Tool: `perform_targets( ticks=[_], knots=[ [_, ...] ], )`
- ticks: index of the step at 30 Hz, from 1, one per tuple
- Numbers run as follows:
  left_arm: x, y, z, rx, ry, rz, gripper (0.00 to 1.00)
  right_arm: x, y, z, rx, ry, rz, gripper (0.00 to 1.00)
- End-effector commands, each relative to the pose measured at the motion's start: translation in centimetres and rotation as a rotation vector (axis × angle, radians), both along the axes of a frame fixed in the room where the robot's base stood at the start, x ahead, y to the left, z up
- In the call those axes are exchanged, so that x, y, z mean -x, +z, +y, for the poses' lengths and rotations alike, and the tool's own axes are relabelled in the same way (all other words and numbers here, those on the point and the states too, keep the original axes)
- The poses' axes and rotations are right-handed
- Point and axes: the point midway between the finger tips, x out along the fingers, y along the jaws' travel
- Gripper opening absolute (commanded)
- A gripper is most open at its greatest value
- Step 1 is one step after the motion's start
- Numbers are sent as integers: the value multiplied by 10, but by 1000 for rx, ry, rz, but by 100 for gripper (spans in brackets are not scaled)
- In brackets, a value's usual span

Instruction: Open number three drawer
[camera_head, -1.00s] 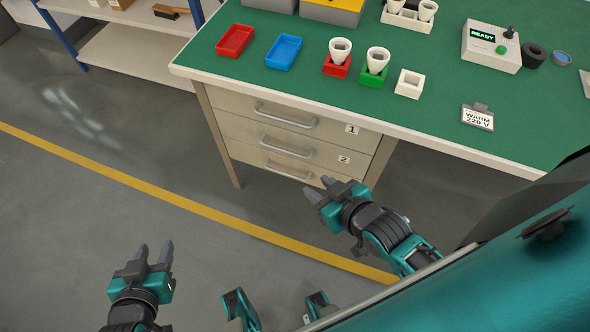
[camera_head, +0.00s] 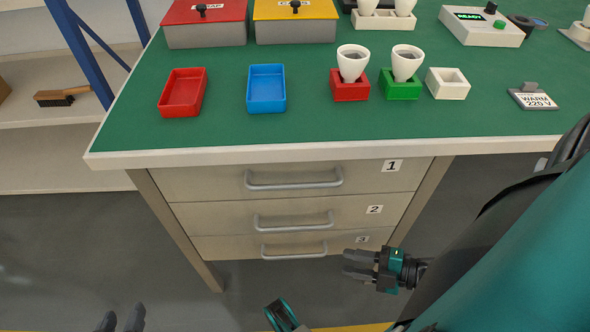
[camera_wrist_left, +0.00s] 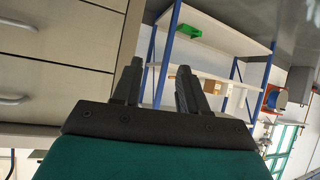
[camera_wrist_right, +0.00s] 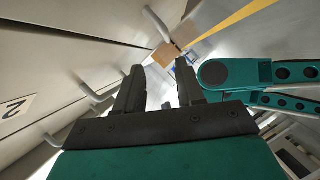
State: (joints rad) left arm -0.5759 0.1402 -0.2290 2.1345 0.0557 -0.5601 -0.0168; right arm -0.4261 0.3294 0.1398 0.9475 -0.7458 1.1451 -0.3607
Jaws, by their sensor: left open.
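Drawer three (camera_head: 225,247) is the lowest of three shut grey drawers under the green bench. Its grey bar handle (camera_head: 294,250) faces me, and its "3" label (camera_head: 362,239) is at the right end. My right gripper (camera_head: 347,264) is open and empty, just right of that handle and below the label, apart from the handle in the picture. In the right wrist view, drawer handles (camera_wrist_right: 95,93) and a "2" label (camera_wrist_right: 15,112) show beside the open fingers (camera_wrist_right: 158,80). My left gripper (camera_head: 120,320) is open and empty at the lower left, away from the drawers.
Drawers one (camera_head: 215,183) and two (camera_head: 215,217) lie above, with similar handles. Bench legs (camera_head: 175,225) flank the drawers. Red (camera_head: 183,93) and blue (camera_head: 266,90) trays and bulb holders stand on the bench top. Floor at the left is clear.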

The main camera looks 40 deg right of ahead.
Motion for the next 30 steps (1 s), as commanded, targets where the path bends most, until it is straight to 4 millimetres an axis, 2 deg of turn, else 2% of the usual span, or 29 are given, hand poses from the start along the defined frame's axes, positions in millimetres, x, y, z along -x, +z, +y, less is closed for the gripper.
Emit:
perform_targets(
  ticks=[1, 3, 7, 21, 30],
  knots=[
    [0, -7, -1, 2, -2, 1, 43, 6, -9, -2, 2, 21, -3, 38],
    [0, -7, -2, 3, -4, 3, 43, 9, -11, -2, 1, 39, -7, 38],
    [0, -7, -2, 4, -5, 3, 43, 2, -12, 6, -1, 48, -13, 38],
    [1, -14, -5, 8, -10, 6, 43, -67, -32, 62, -2, 45, -12, 38],
    [-2, -14, -7, 11, -14, 2, 43, -86, -37, 77, 0, 45, -9, 38]
  ],
)
